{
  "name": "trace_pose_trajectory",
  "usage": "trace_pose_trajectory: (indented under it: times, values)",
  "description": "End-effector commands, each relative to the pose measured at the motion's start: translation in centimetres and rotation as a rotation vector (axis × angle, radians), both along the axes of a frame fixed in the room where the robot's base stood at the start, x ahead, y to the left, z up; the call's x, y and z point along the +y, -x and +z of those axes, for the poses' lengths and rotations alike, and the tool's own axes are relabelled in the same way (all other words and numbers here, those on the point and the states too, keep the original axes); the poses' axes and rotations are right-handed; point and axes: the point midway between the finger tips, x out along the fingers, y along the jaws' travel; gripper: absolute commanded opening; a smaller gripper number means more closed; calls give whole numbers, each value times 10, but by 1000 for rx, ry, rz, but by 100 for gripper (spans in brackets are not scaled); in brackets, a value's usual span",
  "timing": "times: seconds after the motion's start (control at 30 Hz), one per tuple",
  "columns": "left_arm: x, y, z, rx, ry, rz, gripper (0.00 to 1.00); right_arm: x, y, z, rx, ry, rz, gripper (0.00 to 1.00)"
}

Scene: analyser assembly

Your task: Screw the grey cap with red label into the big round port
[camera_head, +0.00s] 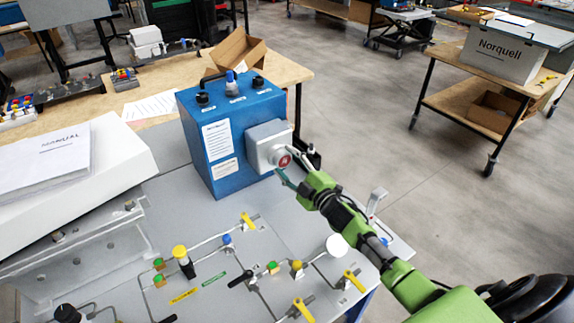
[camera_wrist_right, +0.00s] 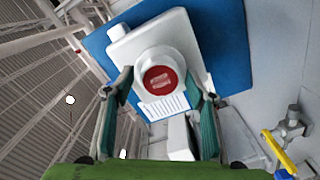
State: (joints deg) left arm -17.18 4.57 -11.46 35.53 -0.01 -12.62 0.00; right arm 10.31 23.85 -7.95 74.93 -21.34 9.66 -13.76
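The grey cap with the red label (camera_head: 283,158) sits at the face of a light grey housing on the side of the blue analyser box (camera_head: 232,130). In the right wrist view the cap (camera_wrist_right: 161,79) faces me, its red label near the middle. The port behind it is hidden, so I cannot tell how deep the cap sits. My right gripper (camera_head: 292,166) is in front of the housing. In the wrist view its green fingers (camera_wrist_right: 160,88) are spread apart on either side of the cap, with gaps visible. My left gripper is not in view.
A grey panel (camera_head: 215,247) with pipes and coloured valves lies below the box. A white case with a manual (camera_head: 50,158) is at the left. A wooden table with a cardboard box (camera_head: 238,47) stands behind.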

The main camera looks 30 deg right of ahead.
Motion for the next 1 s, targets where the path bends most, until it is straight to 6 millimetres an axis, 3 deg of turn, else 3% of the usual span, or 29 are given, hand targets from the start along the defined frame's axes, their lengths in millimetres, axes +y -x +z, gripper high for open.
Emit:
trace_pose_trajectory:
  times: [0.03,0.17,0.37,0.7,1.0]
  values:
    - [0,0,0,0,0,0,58,0,0,0,0,-1,0,40]
    - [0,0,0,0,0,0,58,0,0,0,0,-2,0,6]
    - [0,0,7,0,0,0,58,0,0,3,14,-90,0,6]
    - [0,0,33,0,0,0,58,0,-1,3,120,-853,0,6]
    - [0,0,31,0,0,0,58,0,-2,1,203,-1470,3,6]
